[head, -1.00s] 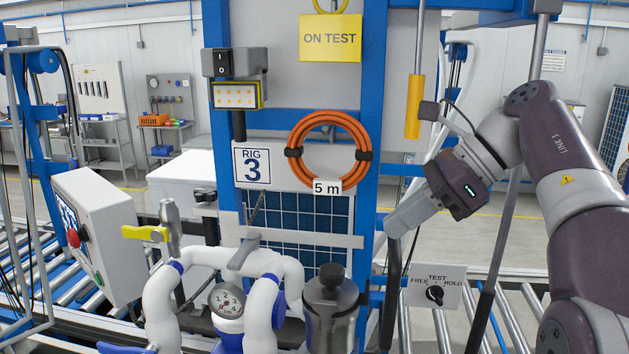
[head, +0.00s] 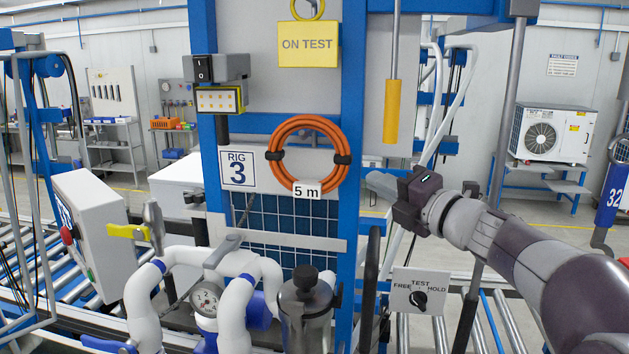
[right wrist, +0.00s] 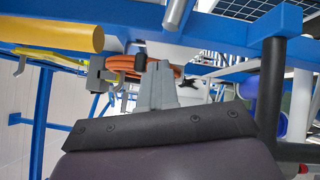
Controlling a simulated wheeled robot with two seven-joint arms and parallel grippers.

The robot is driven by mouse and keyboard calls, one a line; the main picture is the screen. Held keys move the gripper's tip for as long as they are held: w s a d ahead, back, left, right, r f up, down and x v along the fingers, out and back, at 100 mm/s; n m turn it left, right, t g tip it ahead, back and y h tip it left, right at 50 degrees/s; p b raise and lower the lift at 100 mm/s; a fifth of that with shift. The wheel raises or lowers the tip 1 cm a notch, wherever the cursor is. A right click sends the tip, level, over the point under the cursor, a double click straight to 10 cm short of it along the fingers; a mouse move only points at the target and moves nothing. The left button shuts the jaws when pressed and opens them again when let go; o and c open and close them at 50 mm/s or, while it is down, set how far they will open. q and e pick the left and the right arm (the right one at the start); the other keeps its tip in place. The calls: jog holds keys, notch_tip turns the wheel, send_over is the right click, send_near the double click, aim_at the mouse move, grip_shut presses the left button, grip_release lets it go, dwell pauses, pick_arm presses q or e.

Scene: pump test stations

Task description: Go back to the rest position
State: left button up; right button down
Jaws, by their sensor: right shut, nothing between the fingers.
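My right gripper (head: 376,181) is in the head view, beside the right blue post of the rig and to the right of the orange hose coil. Its fingers point left and are shut with nothing between them. In the right wrist view the grey fingers (right wrist: 158,85) lie together, with the orange coil (right wrist: 180,70) beyond them. My right arm reaches in from the lower right of the head view. My left gripper is not in view.
The rig's blue post (head: 353,120), a hanging yellow cylinder (head: 391,111) and the FREE/HOLD test switch plate (head: 419,291) are close to the right arm. The orange coil (head: 308,155) hangs on the rig. White pipes with a gauge (head: 205,300) stand in front. Roller conveyors flank the rig.

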jog(key=s+d+f+m+g+h, duration=0.15)
jog(key=d+f+m+h, duration=0.35)
jog(key=f+m, duration=0.55)
jog(key=s+d+f+m+g+h, duration=0.1)
jog(key=s+d+f+m+h, duration=0.2)
jog(key=f+m+h, duration=0.5)
jog(key=s+f+m+g+y, duration=0.1)
jog(key=s+f+m+g, duration=0.95)
jog(key=s+f, duration=0.95)
notch_tip(320, 180, down, 8)
jog(key=s+a+b, duration=0.1)
jog(key=s+b, duration=0.1)
jog(key=b, duration=0.5)
jog(key=shift+s, duration=0.35)
jog(key=shift+s+r, duration=0.1)
